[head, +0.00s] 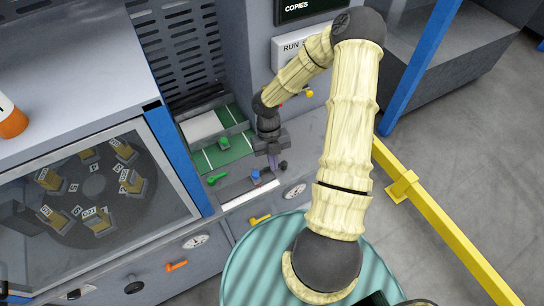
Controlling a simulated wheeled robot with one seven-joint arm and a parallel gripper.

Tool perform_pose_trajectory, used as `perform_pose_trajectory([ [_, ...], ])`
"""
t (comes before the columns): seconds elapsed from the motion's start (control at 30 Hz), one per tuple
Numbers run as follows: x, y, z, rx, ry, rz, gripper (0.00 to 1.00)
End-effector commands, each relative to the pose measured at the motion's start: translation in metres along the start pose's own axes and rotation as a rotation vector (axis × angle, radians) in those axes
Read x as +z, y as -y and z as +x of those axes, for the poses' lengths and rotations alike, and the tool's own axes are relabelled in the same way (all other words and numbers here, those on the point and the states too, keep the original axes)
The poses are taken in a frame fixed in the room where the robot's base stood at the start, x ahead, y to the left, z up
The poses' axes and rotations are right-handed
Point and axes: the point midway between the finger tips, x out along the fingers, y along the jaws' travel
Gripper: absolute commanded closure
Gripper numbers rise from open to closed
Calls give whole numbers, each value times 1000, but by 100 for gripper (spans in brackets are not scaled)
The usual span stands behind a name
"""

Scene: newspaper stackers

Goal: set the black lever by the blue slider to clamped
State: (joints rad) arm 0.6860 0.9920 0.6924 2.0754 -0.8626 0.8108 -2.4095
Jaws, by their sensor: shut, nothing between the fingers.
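The blue slider (256,177) is a small blue block on a dark rail along the front of the machine's grey ledge. A small black knob (283,165) sits just right of it, close to my gripper's fingers, and looks like the end of the black lever. The lever's shaft and clamp setting cannot be made out. My gripper (272,164) points down over the ledge, between the slider and the knob. Its fingers are shut and hold nothing. Whether they touch the knob cannot be told; the gripper hides part of the rail.
Green handles (217,178) stand left of the slider, beside a green lined bed (226,152). A gauge (294,191), a yellow lever (260,219) and an orange lever (177,265) are on the front. A blue post (178,160) stands left; a yellow rail (440,232) runs right.

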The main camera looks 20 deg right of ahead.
Motion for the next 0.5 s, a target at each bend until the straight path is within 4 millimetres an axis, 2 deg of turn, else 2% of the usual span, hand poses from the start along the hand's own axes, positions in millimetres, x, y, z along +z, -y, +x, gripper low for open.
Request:
perform_pose_trajectory([
  [0.37, -2, -1, 66, 0, -5, -3, 100],
  [0.5, 15, -1, 59, 2, 2, 2, 100],
])
